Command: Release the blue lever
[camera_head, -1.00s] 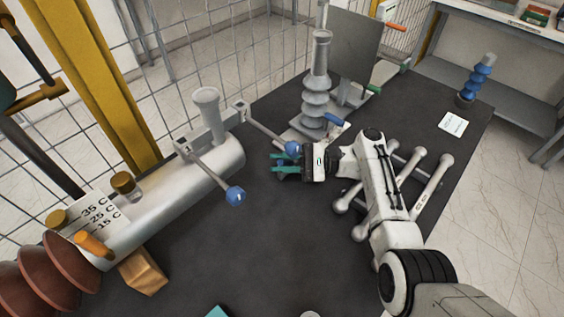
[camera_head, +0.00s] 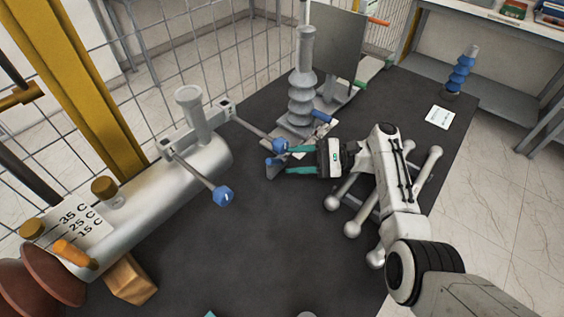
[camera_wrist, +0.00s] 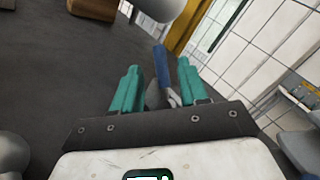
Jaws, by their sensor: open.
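A blue lever (camera_head: 275,161) shows at the tips of my gripper's teal fingers in the head view, low beside the grey ribbed bushing. In the wrist view the blue lever (camera_wrist: 162,66) stands between the two fingers, with a metal fitting at its lower end. My gripper (camera_head: 287,160) is open, one finger on each side of the lever. In the wrist view my gripper (camera_wrist: 158,68) shows a gap on both sides of the lever. The lever's mount is partly hidden by the fingers. A second blue handle (camera_head: 322,117) sits on the bushing's base, behind my gripper.
The grey ribbed bushing (camera_head: 303,85) stands behind my gripper. A metal cylinder (camera_head: 180,180) with two blue-ended rods lies to the left; one blue ball (camera_head: 222,196) is near the table's middle. White ball-ended rods (camera_head: 352,229) lie close below my arm.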

